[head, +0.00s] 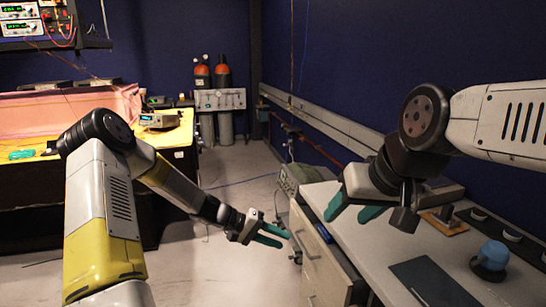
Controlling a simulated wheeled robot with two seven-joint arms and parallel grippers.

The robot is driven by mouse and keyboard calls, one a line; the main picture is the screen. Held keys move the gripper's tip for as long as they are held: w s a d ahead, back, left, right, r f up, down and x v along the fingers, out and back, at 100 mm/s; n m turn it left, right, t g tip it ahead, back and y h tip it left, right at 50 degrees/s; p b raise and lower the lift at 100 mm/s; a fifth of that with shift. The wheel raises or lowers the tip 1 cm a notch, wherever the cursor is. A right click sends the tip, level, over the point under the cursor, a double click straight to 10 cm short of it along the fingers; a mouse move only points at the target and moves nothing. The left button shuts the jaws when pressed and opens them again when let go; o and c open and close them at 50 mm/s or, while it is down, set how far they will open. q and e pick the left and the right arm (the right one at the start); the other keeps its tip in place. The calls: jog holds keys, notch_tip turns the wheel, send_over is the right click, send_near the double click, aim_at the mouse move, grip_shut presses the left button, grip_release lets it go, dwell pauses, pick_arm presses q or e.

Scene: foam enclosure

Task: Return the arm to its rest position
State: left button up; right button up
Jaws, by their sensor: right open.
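My left arm comes in from the left, and its gripper (282,239) hangs over the floor in the middle of the view. Its two teal fingers are apart with nothing seen between them. My right arm comes in from the right, and its gripper (348,215) is above the left part of the grey-topped bench. Its teal fingers are spread, and no object shows between them. The right wrist hides part of the bench top behind it.
The grey bench (360,250) with drawers fills the lower right. A yellow-topped table (176,135) stands at left. Floor (225,275) between is clear.

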pick_arm(q)
jog(key=s+a+r+t+y, duration=0.1)
jog(key=s+a+r+y, duration=0.2)
jog(key=s+a+r, duration=0.2)
jog(key=s+a+r+t+y, duration=0.2)
jog(key=s+a+r, duration=0.3)
jog(key=s+r, duration=0.6)
jog(key=s+a+r+t+y, duration=0.2)
jog(key=s+a+r+y, duration=0.3)
jog(key=s+r, duration=0.3)
notch_tip(320, 180, up, 3)
jog(key=shift+s+a+f, duration=0.15)
jog(key=shift+s+a, duration=0.05)
jog(key=shift+a, duration=0.35)
pick_arm(e)
jog(key=shift+c, duration=0.2)
